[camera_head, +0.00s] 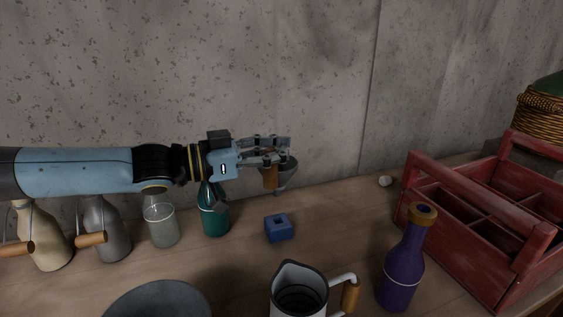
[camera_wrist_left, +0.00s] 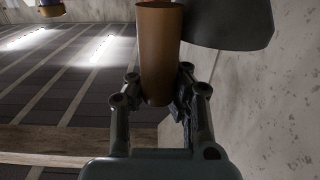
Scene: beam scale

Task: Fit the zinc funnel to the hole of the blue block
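The zinc funnel (camera_head: 288,171) is a grey cone with a brown wooden handle (camera_wrist_left: 159,55). My left gripper (camera_head: 276,150) is shut on the handle, which sits between the fingers in the left wrist view (camera_wrist_left: 157,88). The grey cone (camera_wrist_left: 232,22) shows beyond it at the upper right. The funnel hangs above the table with its narrow end down. The blue block (camera_head: 279,232) stands on the table below the funnel and nearer to the camera, with a square hole in its top. Funnel and block are apart. My right gripper is not in view.
A teal bottle (camera_head: 214,217), a glass jar (camera_head: 161,226) and other bottles stand left of the block. A white jug (camera_head: 298,297), a purple bottle (camera_head: 400,270) and a grey bowl (camera_head: 157,299) are in front. A red crate (camera_head: 450,231) stands right. The table around the block is clear.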

